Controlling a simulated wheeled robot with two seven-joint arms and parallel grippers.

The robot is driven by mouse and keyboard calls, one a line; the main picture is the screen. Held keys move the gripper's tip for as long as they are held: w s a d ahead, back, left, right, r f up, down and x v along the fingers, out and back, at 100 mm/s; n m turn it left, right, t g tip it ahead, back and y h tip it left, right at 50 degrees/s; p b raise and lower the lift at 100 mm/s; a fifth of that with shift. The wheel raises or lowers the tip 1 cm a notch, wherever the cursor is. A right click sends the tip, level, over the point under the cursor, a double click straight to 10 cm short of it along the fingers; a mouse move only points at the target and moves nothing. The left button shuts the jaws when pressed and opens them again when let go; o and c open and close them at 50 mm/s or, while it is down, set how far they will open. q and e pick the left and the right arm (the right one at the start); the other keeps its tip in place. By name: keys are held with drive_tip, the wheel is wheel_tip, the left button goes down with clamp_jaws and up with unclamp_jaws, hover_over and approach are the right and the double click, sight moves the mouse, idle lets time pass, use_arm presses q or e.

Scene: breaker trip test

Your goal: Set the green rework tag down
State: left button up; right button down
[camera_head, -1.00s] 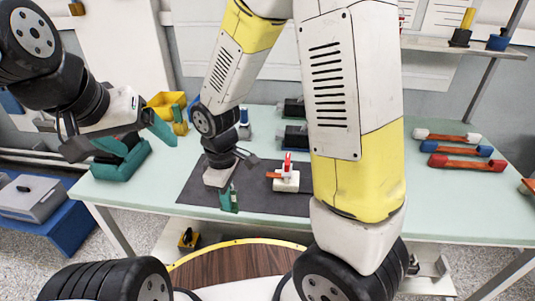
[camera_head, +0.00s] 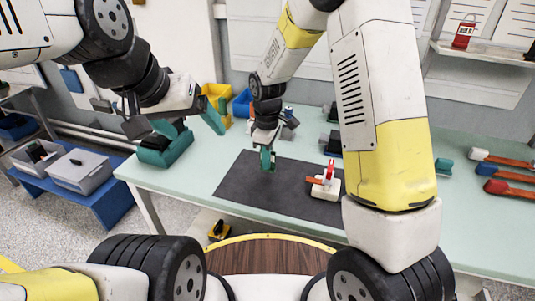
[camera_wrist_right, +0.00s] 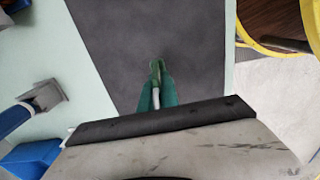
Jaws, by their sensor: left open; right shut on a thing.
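My right gripper (camera_head: 267,160) is above the left part of the dark grey mat (camera_head: 290,205) and points down. In the right wrist view its green fingers (camera_wrist_right: 163,90) are shut on a small light green piece, the green rework tag (camera_wrist_right: 156,64). Most of the tag is hidden between the fingers, and I cannot tell whether it touches the mat. My left gripper (camera_head: 196,122) is open and empty, in the air over the left end of the table.
A white block with a red lever (camera_head: 328,185) stands on the mat's right part. A teal holder (camera_head: 165,150) is at the table's left end, with a yellow bin (camera_head: 217,96) behind. Red-handled tools (camera_head: 507,173) lie at the right. The mat's front left is clear.

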drive_tip(key=shift+f, duration=1.7)
drive_tip(key=shift+f, duration=0.2)
drive_tip(key=c, duration=1.6)
unclamp_jaws()
drive_tip(key=shift+r, duration=0.1)
